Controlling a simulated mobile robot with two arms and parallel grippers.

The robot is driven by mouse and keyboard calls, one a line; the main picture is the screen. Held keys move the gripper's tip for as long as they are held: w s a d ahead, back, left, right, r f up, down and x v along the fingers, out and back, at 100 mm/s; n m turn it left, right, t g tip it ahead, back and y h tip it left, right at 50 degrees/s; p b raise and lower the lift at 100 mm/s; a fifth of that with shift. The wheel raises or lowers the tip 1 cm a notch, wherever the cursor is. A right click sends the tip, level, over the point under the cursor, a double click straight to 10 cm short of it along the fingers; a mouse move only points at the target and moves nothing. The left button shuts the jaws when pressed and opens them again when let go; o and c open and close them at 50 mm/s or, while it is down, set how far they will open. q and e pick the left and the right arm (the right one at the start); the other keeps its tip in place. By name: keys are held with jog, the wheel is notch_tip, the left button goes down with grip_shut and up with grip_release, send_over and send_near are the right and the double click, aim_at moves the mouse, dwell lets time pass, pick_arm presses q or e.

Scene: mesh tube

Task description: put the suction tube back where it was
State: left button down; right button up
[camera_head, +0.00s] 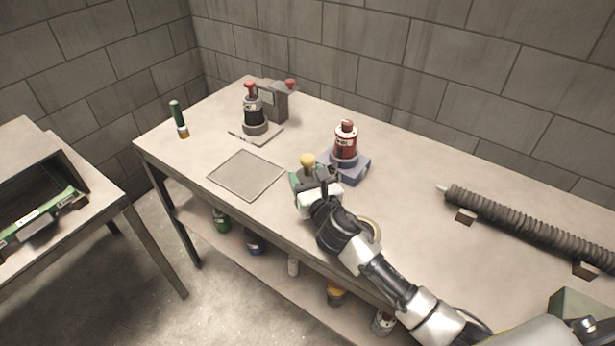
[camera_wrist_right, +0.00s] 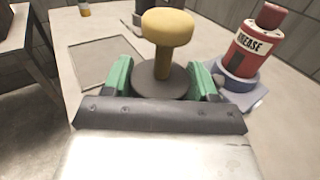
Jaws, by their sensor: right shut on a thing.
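My right gripper (camera_head: 321,183) is at the bench's front edge area, shut on a yellow-knobbed thing (camera_head: 308,160). In the right wrist view it shows as a yellow knob (camera_wrist_right: 167,28) on a short stem over a round dark disc, with green parts on both sides. The gripper hides its lower part, so I cannot tell whether it touches the bench. A dark ribbed tube (camera_head: 530,228) lies on small brown blocks along the right of the bench; it may be the suction tube. My left gripper is out of view.
A red grease can (camera_head: 345,143) on a blue-grey base stands close behind my right gripper. A flat grey plate (camera_head: 246,175) lies to its left. A tape-like ring (camera_head: 371,228) lies beside my arm.

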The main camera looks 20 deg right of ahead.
jog(key=o, duration=1.1)
jog(key=shift+r, duration=0.15)
jog(key=s, duration=0.8)
jog(key=s+d, duration=0.1)
jog(key=s, duration=0.3)
